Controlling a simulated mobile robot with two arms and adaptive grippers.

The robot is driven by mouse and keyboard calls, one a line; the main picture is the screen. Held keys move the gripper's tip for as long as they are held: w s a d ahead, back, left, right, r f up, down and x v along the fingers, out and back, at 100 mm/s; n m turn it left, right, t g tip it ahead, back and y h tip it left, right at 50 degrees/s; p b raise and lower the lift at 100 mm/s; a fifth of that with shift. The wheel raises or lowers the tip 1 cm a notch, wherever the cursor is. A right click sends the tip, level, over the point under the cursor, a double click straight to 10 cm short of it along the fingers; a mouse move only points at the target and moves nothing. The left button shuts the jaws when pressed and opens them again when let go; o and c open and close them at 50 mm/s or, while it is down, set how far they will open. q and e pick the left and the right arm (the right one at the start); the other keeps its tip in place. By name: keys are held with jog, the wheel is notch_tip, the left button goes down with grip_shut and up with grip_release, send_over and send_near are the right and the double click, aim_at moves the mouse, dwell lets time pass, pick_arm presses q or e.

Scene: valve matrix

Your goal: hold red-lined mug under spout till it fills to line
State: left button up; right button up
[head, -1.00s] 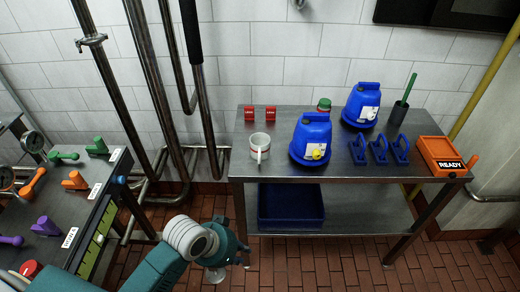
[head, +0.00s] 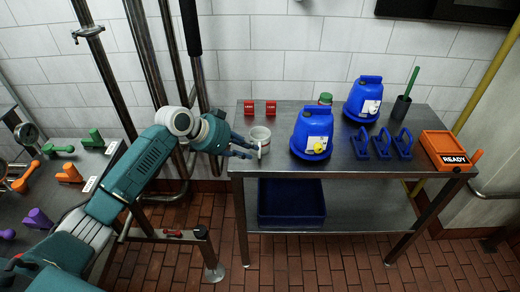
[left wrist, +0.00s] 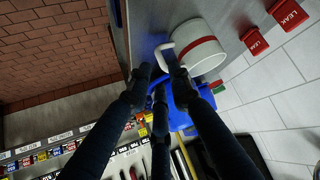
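The white mug (head: 261,134) stands upright at the left end of the steel table; its red line shows in the left wrist view (left wrist: 203,42). Its handle faces the front. My left gripper (head: 246,148) is at the mug's left front, fingers spread. In the left wrist view the fingertips (left wrist: 157,72) are at the handle, one overlapping it; I cannot tell whether they touch. The mug's inside is not clear. A blue jug (head: 310,128) with a yellow spout (head: 318,148) stands to the mug's right. My right gripper is not in view.
Another blue jug (head: 363,99) stands behind. Blue handled pieces (head: 381,145), an orange READY box (head: 443,150) and red LEAK blocks (head: 260,107) are on the table (head: 280,165). Vertical pipes (head: 195,80) rise behind my left arm. A valve bench is at left.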

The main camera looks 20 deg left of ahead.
aim_at(259, 154)
pick_arm(q)
jog(key=shift+b+x, duration=0.3)
jog(key=shift+x, duration=0.7)
jog(key=b+x, duration=0.4)
jog(key=shift+s+f+b, duration=0.15)
jog(key=shift+f+b, duration=0.2)
jog(key=shift+w+d+f, duration=0.2)
jog(key=shift+w, duration=0.2)
jog(key=shift+r, duration=0.1)
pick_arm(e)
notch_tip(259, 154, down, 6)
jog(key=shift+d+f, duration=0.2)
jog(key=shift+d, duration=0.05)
pick_arm(q)
grip_shut()
